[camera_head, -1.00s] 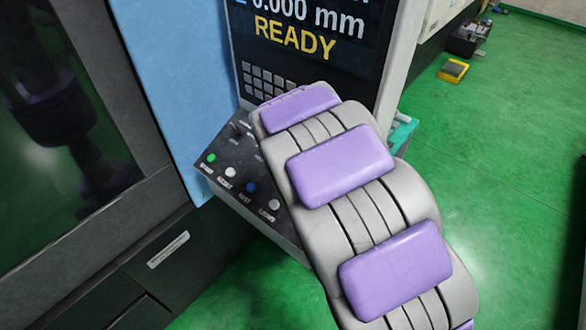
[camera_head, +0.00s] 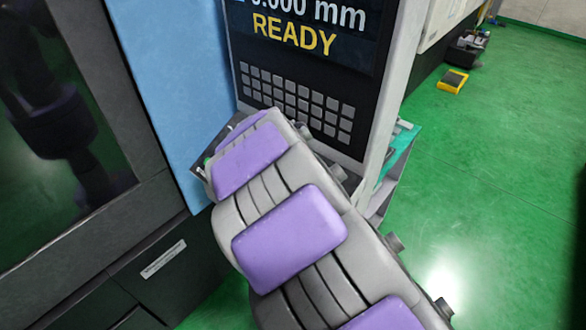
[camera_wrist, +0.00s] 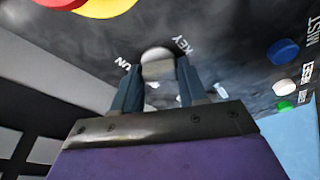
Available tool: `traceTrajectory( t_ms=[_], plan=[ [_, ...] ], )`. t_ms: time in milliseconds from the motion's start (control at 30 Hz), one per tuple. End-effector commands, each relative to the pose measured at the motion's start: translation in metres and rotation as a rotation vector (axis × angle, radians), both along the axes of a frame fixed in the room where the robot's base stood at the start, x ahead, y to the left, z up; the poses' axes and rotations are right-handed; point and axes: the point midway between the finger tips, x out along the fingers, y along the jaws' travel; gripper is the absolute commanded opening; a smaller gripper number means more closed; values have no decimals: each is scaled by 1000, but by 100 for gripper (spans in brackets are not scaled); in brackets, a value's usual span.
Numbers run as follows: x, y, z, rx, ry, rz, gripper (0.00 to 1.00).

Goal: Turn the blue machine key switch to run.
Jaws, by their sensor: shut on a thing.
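The key switch (camera_wrist: 157,54) is a round, pale metal piece on the dark control panel in the wrist view, with the word KEY beside it and a partly hidden label ending in UN to its left. My gripper (camera_wrist: 158,68) has its two dark fingers on either side of the key switch and is shut on it. The fingers hide part of it, so its exact turn position cannot be told. In the head view the blue machine (camera_head: 160,85) stands at the left, and my arm hides the switch and the gripper.
A red and yellow button (camera_wrist: 100,6) is on the panel near the switch. A blue button (camera_wrist: 283,51), a white button (camera_wrist: 284,87) and a green button (camera_wrist: 284,106) are on the right. The screen (camera_head: 300,30) reads READY above a keypad (camera_head: 295,100). Green floor is open at right.

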Motion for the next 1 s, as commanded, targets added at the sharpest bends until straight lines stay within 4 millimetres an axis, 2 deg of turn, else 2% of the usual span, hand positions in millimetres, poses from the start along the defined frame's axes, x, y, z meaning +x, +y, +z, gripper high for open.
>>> traceTrajectory(
  t_ms=[367, 400, 600, 1000],
  plan=[
    [-1, 0, -1, 3, 2, -5, 12],
    [-1, 0, -1, 2, 3, -5, 46],
    [0, 0, -1, 2, 2, -4, 64],
    [-1, -2, 6, 3, 1, -4, 64]
  ],
)
